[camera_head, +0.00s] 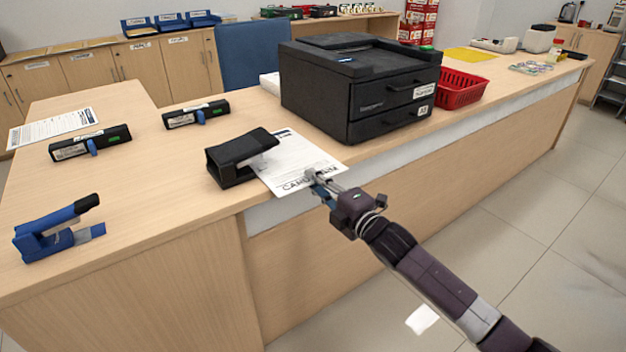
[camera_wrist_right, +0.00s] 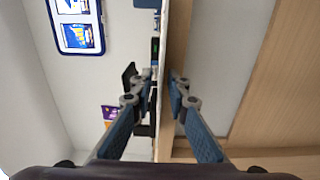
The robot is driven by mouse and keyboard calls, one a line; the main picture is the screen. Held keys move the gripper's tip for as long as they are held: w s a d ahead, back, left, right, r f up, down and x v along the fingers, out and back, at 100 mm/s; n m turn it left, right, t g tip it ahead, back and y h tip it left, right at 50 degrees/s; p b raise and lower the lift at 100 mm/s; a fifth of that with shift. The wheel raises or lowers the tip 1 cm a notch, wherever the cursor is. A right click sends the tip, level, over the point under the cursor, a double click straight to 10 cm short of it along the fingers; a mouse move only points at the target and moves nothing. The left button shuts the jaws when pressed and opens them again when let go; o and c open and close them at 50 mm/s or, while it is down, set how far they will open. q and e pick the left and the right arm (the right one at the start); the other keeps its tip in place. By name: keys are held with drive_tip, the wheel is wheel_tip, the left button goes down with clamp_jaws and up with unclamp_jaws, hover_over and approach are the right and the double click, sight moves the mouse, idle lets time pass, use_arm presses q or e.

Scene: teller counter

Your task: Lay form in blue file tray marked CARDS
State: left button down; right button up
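A white printed form (camera_head: 290,160) lies at the counter's front edge, its near corner overhanging. Its large heading is partly readable and begins with "CARD". Its left side meets a black punch-like device (camera_head: 228,165); whether it is inside or beneath it I cannot tell. My right gripper (camera_head: 318,182) is at the form's overhanging front corner. In the right wrist view its two blue fingers (camera_wrist_right: 157,95) are spread apart, with the counter edge between and beyond them. Blue file trays (camera_head: 168,22) stand on the back cabinet; their markings are too small to read. My left gripper is not in view.
A black printer (camera_head: 350,90) stands right behind the form, with a red basket (camera_head: 462,88) beside it. Black devices (camera_head: 90,145), a blue stapler-like tool (camera_head: 55,230) and another sheet (camera_head: 52,128) lie left. A blue chair (camera_head: 250,55) stands between counter and back cabinet.

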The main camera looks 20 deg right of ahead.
clamp_jaws()
idle(0.5)
